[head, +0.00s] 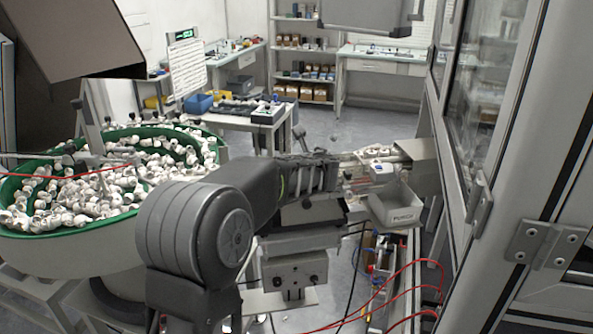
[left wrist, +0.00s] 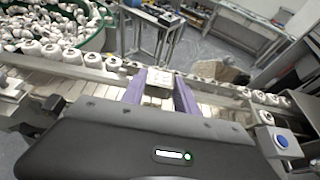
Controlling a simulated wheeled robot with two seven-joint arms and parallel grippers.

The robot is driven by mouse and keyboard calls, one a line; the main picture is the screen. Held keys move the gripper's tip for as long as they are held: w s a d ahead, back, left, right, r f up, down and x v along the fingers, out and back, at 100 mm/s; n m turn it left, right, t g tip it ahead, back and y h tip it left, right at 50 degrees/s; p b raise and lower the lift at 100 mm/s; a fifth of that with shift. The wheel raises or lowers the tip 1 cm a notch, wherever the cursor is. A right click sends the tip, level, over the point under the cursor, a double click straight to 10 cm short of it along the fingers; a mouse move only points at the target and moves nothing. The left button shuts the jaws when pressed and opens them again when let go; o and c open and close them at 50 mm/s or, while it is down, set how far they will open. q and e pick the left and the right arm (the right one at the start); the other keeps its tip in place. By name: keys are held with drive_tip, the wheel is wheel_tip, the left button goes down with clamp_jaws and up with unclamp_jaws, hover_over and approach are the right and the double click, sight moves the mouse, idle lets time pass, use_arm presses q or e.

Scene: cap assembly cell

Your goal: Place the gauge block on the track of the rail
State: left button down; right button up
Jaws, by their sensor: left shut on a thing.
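My left gripper (left wrist: 160,80) shows in the left wrist view with its two purple-grey fingers closed on a small pale block, the gauge block (left wrist: 158,90). The block sits between the fingertips, over or at the rail (left wrist: 70,73), which crosses the view from left to right. I cannot tell whether the block touches the track. White caps stand in a row along the rail on both sides of the fingers. In the head view my left arm reaches to the rail area and hides most of it; the block cannot be made out there. My right gripper is not in view.
A green-rimmed bowl feeder (head: 40,237) full of white caps is at the left. A labelled grey bin (head: 398,208) hangs at the rail's right end. A blue button (left wrist: 282,141) is close by the gripper. Red cables (head: 413,263) loop below. A glass-door cabinet flanks the right.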

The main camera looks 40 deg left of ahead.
use_arm(q)
wheel_tip(320, 180, down, 3)
drive_tip(key=shift+f, duration=0.1)
drive_tip(key=c, duration=1.4)
unclamp_jaws()
drive_tip(key=shift+f+b, duration=0.1)
drive_tip(key=shift+b, duration=0.2)
drive_tip(key=shift+o, duration=1)
drive_tip(key=shift+r, duration=0.2)
drive_tip(key=b+v, duration=0.1)
drive_tip(key=v, duration=1.1)
